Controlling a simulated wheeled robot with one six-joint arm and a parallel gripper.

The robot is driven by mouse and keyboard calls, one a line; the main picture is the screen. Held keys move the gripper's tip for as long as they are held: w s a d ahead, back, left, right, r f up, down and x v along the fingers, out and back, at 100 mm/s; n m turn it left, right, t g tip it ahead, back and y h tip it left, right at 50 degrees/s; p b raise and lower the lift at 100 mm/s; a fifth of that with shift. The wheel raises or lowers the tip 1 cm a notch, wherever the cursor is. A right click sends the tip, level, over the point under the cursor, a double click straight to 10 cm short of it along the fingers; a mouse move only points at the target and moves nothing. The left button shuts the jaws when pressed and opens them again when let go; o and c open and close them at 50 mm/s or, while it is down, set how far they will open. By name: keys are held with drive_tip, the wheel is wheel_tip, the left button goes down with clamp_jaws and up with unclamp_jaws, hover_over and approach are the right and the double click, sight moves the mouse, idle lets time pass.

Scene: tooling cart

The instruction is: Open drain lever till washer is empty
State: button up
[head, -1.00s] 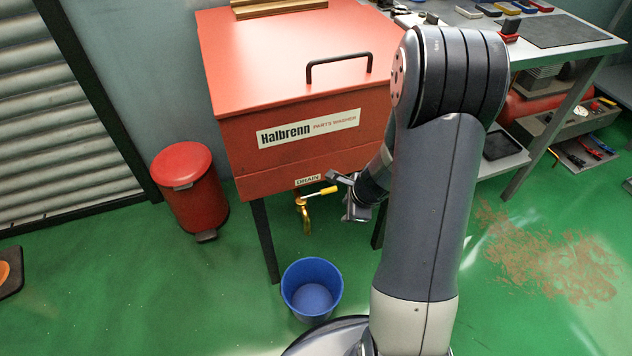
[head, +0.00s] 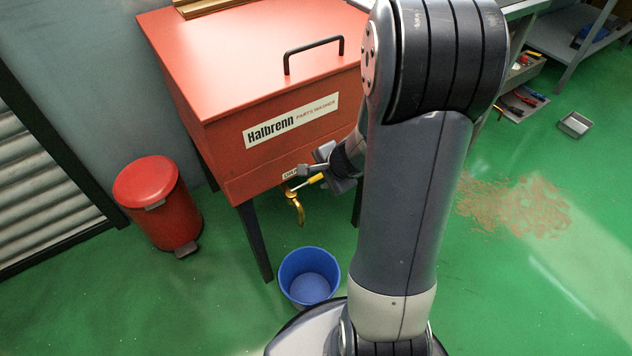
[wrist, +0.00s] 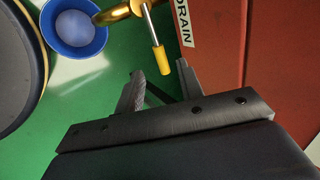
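The red parts washer (head: 245,165) stands on dark legs, lid shut. Its brass drain tap (head: 297,208) hangs under the DRAIN label, with a lever ending in a yellow handle (head: 316,179) that points right, roughly level. The wrist view also shows the yellow handle (wrist: 160,60). My gripper (wrist: 159,70) is open, with its fingertips on either side of the handle's end, not closed on it. A blue bucket (head: 290,266) stands on the floor below the tap. No stream shows from the spout. I cannot tell whether the bucket's pale bottom is liquid.
A red pedal bin (head: 152,205) stands left of the washer. A workbench with shelves is at the upper right, partly behind my arm. A brown spill (head: 515,205) and a grey tray (head: 575,125) lie on the green floor at right. My round base is close to the bucket.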

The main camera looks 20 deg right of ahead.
sight(314, 179)
drive_tip(key=shift+b+x, duration=0.7)
drive_tip(key=shift+x, duration=1.6)
drive_tip(key=shift+c, duration=0.2)
clamp_jaws()
